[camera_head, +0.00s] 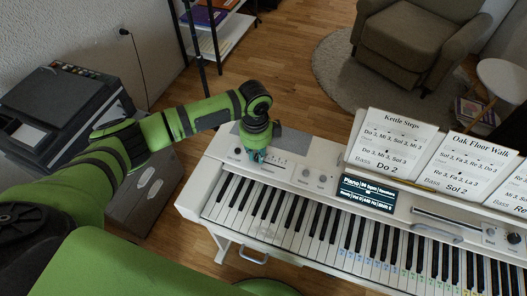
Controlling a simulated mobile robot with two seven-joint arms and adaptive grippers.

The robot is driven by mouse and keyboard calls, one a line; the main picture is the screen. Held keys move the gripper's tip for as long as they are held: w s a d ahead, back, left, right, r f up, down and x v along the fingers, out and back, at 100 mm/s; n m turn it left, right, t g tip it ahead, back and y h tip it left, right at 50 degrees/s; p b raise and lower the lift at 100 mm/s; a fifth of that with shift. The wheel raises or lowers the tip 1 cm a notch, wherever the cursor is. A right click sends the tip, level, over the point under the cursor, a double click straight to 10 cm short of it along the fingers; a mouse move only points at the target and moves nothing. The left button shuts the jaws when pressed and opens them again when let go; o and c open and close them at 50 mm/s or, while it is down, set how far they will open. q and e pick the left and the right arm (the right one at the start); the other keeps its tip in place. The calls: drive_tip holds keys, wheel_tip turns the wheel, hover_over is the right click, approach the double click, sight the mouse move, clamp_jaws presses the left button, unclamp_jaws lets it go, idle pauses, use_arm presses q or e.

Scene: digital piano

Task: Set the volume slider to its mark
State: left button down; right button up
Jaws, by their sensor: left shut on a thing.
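The white digital piano (213,194) stands across the middle and right. On the left of its top panel is a small pale slider area with tick marks (281,166). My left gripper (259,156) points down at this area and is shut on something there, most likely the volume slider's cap. The gripper hides the cap, so I cannot tell its position against the mark. My right gripper is not in view.
Knobs (313,178) sit right of the slider area. A lit display (368,193) and song sheets (390,146) stand farther right. A printer-like machine (62,112) is at the left. An armchair (408,40) is behind the piano.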

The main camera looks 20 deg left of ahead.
sight(255, 156)
use_arm(q)
drive_tip(key=c, duration=1.1)
unclamp_jaws()
drive_tip(key=shift+a, duration=0.35)
drive_tip(key=shift+r, duration=0.5)
wheel_tip(255, 156, up, 11)
